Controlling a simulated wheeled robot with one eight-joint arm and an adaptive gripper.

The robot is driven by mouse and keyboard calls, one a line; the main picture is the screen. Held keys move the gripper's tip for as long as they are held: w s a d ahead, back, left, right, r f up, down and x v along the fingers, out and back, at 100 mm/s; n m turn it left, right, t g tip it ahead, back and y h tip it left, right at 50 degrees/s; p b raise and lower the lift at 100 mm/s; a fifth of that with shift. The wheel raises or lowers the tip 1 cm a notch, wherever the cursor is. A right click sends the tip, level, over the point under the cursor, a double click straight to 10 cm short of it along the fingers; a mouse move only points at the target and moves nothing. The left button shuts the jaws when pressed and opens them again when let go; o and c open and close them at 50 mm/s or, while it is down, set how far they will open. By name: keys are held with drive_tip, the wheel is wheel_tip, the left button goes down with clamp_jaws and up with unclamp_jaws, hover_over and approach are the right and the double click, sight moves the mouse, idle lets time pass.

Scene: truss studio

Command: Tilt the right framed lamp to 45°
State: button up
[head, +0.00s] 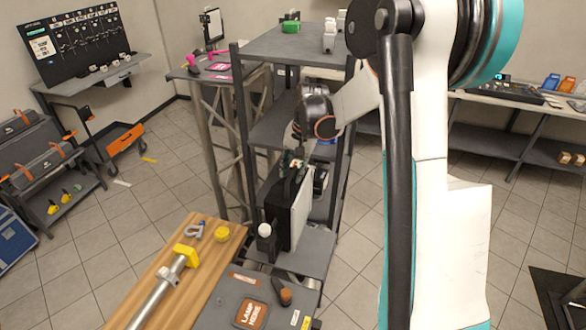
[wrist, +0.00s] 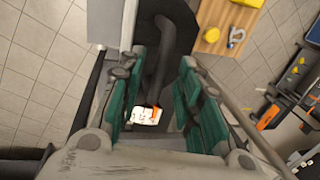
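A framed lamp (head: 297,217) with a pale panel and dark frame stands nearly upright on the grey shelf unit in the head view, below my gripper. A white round knob (head: 265,230) is at its lower left. My gripper (head: 293,162) is at the lamp's top edge. In the wrist view, my gripper's green-padded fingers (wrist: 160,98) are spread apart. A dark curved bar (wrist: 173,45), apparently a handle on the lamp, runs down between them; I cannot tell whether they touch it. Another framed panel (head: 213,25) stands on the truss table at the back.
The shelf's dark posts (head: 240,120) and upper shelf (head: 290,42) stand close around my arm. A wooden bench (head: 155,275) with a yellow-ended clamp and a grey "LAMP HERE" surface (head: 228,300) lie in front. The tiled floor is open at left.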

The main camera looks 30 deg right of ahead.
clamp_jaws()
drive_tip(key=shift+s+d+f+t+y+b, duration=0.35)
drive_tip(key=shift+s+d+b, duration=0.2)
drive_tip(key=shift+b, duration=0.35)
drive_tip(key=s+d+f+t+y+b, duration=0.4)
drive_tip(key=s+d+f+b, duration=0.2)
drive_tip(key=b, duration=0.6)
drive_tip(key=shift+s+d+f+t+y+b, duration=0.35)
drive_tip(key=shift+s+f, duration=0.2)
drive_tip(key=shift+f, duration=0.05)
